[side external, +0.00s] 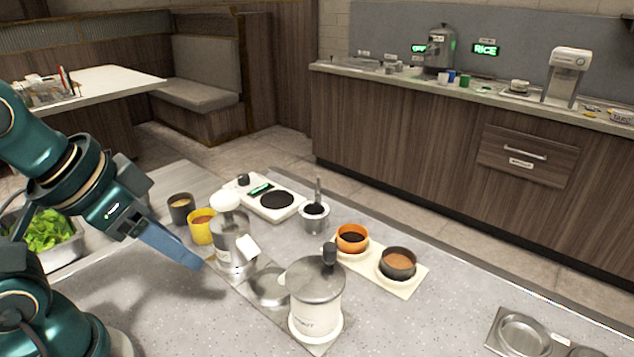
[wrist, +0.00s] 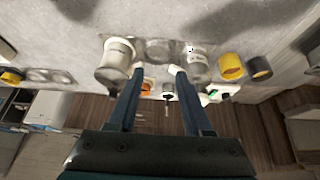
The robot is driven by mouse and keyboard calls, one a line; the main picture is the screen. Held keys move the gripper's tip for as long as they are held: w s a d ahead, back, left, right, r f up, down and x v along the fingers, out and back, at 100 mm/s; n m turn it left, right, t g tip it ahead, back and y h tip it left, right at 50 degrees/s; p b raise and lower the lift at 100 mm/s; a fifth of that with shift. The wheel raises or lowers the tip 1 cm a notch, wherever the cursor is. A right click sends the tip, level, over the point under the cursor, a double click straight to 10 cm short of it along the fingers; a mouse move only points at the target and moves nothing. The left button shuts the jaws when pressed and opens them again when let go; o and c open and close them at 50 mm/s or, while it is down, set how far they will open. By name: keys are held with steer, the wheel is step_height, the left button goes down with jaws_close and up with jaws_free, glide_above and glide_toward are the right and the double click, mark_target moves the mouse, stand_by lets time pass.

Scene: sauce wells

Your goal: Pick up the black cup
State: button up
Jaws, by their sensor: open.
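Two dark cups show in the side view. One black cup (side external: 181,209) stands at the left beside a yellow cup (side external: 202,228). The other dark cup (side external: 397,265), with brown sauce, sits on a cream tray (side external: 412,285) beside an orange cup (side external: 352,240). In the wrist view a dark cup (wrist: 260,69) stands at the right beside the yellow cup (wrist: 231,67). My gripper (side external: 195,263) is over the counter, in front of the left dark cup and apart from it. In the wrist view my gripper (wrist: 158,71) is open with nothing held between its fingers.
A white canister (side external: 315,305) and a metal dispenser (side external: 233,245) stand mid-counter. A white scale (side external: 272,203) and a small metal pot (side external: 314,218) stand behind. A metal tray (side external: 522,335) lies at front right. The counter's right-front area is mostly clear.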

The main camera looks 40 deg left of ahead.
steer(key=shift+o, duration=0.3)
steer(key=o, duration=0.7)
steer(key=shift+o, duration=0.2)
